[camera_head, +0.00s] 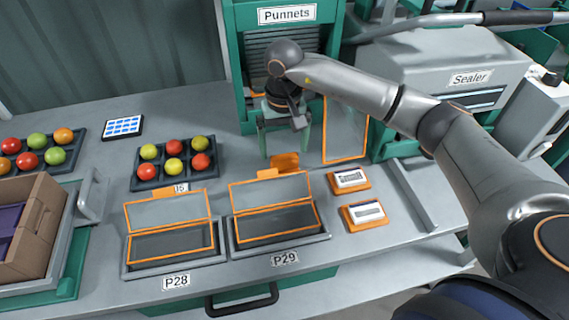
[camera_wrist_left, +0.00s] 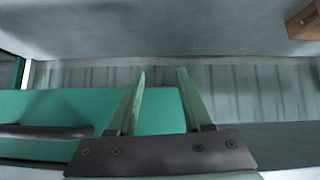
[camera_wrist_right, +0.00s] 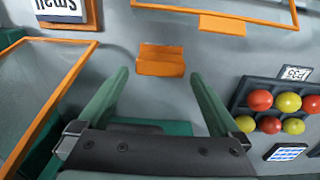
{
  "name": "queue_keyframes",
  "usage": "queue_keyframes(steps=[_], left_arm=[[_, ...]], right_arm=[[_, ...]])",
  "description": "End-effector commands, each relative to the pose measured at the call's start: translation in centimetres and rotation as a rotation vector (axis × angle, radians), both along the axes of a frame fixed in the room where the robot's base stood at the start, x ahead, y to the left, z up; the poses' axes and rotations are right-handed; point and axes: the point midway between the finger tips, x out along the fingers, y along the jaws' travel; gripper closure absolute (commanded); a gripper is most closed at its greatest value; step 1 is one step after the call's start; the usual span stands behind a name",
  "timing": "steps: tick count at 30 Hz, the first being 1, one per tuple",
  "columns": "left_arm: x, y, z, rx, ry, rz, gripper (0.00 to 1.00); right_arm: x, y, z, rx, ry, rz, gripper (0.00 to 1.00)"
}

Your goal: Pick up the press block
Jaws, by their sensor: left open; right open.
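The orange block (camera_head: 285,161), which looks like the press block, rests on the grey bench behind the tray marked P29. It has a raised ridge and shows whole in the right wrist view (camera_wrist_right: 161,60). My right gripper (camera_head: 284,150) points down above and around this block, its green fingers spread and nothing between them. In the right wrist view the block lies ahead between the fingertips (camera_wrist_right: 160,74), apart from both. My left gripper (camera_wrist_left: 161,72) is open and empty in the left wrist view, facing a teal panel below the bench; it is out of the head view.
Clear orange-rimmed punnets stand open in trays P28 (camera_head: 130,262) and P29 (camera_head: 236,240). Two orange-based labelled pads (camera_head: 364,217) lie right of them. A tomato tray (camera_head: 140,180) is left. The Punnets dispenser (camera_head: 240,60) and an upright orange-edged panel (camera_head: 345,130) crowd the right gripper.

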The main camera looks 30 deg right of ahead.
Motion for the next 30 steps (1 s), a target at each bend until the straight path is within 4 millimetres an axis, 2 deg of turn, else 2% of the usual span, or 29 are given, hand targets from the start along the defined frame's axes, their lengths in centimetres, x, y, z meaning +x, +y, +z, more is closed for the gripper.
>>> queue_keyframes(steps=[6,9,18,30], left_arm=[[-0.2,0.5,0.3,0.006,0.001,0.007,0.50],[-0.2,0.5,0.3,0.006,0.001,0.008,0.50],[-0.2,0.5,0.4,0.006,-0.002,0.008,0.50],[-0.2,0.4,0.4,0.004,-0.001,0.007,0.50]], right_arm=[[-0.4,0.1,-3.3,0.002,0.006,-0.001,0.00],[-0.3,0.1,-4.4,0.002,0.003,0.000,0.00],[-0.3,0.1,-4.8,0.002,-0.001,0.000,0.01],[-0.3,0.1,-4.8,0.002,-0.001,0.000,0.46]])
